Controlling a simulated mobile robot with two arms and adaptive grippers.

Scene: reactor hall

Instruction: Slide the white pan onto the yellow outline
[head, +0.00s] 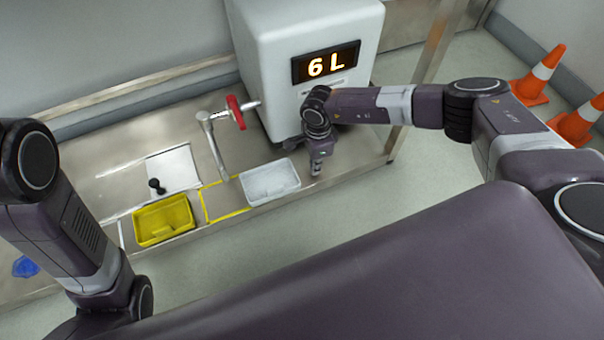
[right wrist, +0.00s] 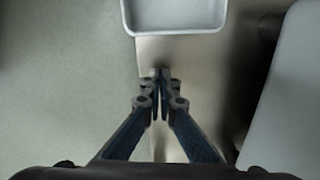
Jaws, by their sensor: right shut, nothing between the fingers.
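The white pan (head: 269,183) is a shallow rectangular tray on the steel bench, just right of the yellow outline (head: 204,206). The outline's right side is hidden by or lies close to the pan's left end; I cannot tell which. My right gripper (head: 317,170) points down just right of the pan, shut and empty. In the right wrist view the shut fingertips (right wrist: 160,76) are a little short of the pan's near wall (right wrist: 176,31), with a small gap visible. My left arm shows at the left, but its gripper is out of view.
A yellow tray (head: 163,221) stands left of the outline. A black-knobbed item (head: 156,186) and a white plate (head: 174,167) are behind it. A tap (head: 213,140) with a red handle (head: 236,112) rises behind the outline. A white tank (head: 300,50) reading "6 L" stands behind the pan.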

